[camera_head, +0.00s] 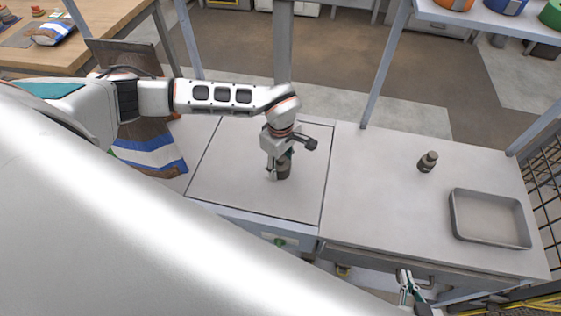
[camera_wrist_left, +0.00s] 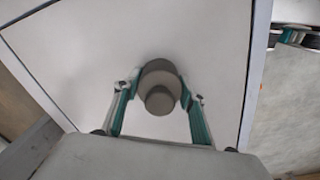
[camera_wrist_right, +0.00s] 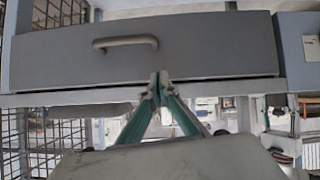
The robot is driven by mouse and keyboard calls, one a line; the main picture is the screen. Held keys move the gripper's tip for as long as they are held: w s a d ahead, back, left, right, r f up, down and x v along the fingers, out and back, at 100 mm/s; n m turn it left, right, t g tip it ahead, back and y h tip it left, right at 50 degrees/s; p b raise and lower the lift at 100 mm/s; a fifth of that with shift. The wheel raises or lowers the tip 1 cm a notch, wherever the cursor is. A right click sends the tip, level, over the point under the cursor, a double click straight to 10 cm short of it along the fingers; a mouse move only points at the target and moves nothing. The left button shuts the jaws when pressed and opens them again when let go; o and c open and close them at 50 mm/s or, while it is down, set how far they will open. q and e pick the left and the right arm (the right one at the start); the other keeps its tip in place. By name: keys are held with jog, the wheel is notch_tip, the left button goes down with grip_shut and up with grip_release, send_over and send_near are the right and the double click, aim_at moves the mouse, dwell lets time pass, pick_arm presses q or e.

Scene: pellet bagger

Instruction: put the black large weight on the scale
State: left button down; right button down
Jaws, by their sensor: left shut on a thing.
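The black large weight (camera_head: 284,171), a dark grey cylinder with a round knob, is upright over the scale's plate. It also shows in the left wrist view (camera_wrist_left: 160,87) between the fingers. My left gripper (camera_head: 279,160) is shut on it from above. The scale (camera_head: 230,177) is a wide pale plate in the bench; it fills much of the left wrist view (camera_wrist_left: 90,50). I cannot tell for sure whether the weight's base touches the plate. My right gripper (camera_head: 405,288) is at the bench's front, below the top; its fingertips meet in the right wrist view (camera_wrist_right: 160,88).
Another dark weight (camera_head: 428,162) stands on the bench right of the scale, beside a grey metal tray (camera_head: 490,218). A striped bag (camera_head: 150,150) lies left of the scale. A drawer with a handle (camera_wrist_right: 125,42) faces my right gripper. Posts rise behind the bench.

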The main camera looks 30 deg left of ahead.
pick_arm(q)
jog(key=shift+w, duration=0.1)
jog(key=c, duration=1.2)
grip_release()
jog(key=shift+f, duration=0.1)
jog(key=shift+c, duration=0.2)
notch_tip(320, 180, up, 12)
jog(key=shift+r, duration=0.15)
jog(key=shift+s, duration=0.2)
